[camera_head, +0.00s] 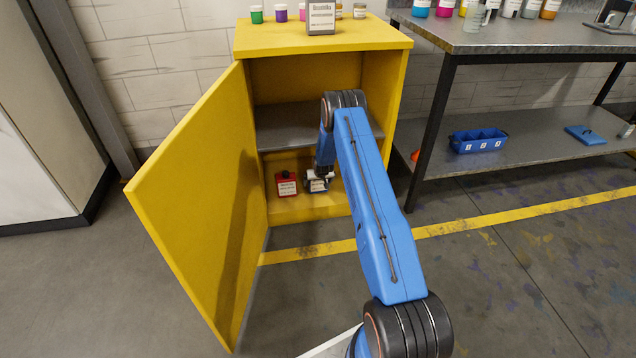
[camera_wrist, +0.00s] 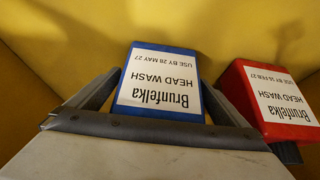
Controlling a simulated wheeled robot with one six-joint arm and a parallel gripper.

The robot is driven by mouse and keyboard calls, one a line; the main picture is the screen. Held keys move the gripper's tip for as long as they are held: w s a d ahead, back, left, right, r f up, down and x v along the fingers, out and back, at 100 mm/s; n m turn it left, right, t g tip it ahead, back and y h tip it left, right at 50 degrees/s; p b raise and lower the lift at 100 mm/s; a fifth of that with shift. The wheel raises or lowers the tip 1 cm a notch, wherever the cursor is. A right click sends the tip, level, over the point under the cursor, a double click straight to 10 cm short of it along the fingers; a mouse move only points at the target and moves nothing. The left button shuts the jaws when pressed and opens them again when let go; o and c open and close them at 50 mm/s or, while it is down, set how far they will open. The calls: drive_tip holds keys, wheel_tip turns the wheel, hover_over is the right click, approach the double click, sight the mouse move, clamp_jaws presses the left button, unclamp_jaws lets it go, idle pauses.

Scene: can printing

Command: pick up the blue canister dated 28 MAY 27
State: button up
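The blue canister (camera_wrist: 162,47) has a white label reading Brunfelka HEAD WASH, USE BY 28 MAY 27, upside down in the wrist view. It sits between the two fingers of my gripper (camera_wrist: 161,82), one on each side. The fingertips lie very close to its sides; I cannot tell whether they press on it. In the head view my gripper (camera_head: 319,177) reaches into the lower compartment of the yellow cabinet (camera_head: 300,210), and the canister's pale label shows there, partly hidden by my gripper.
A red canister (camera_wrist: 236,88), dated 16 FEB 27, stands close beside my right finger in the wrist view; it is left of my gripper in the head view (camera_head: 286,185). The open cabinet door (camera_head: 205,200) is at left. A grey shelf (camera_head: 290,127) is above.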

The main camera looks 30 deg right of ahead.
drive_tip(key=c, duration=1.4)
drive_tip(key=shift+r, duration=0.25)
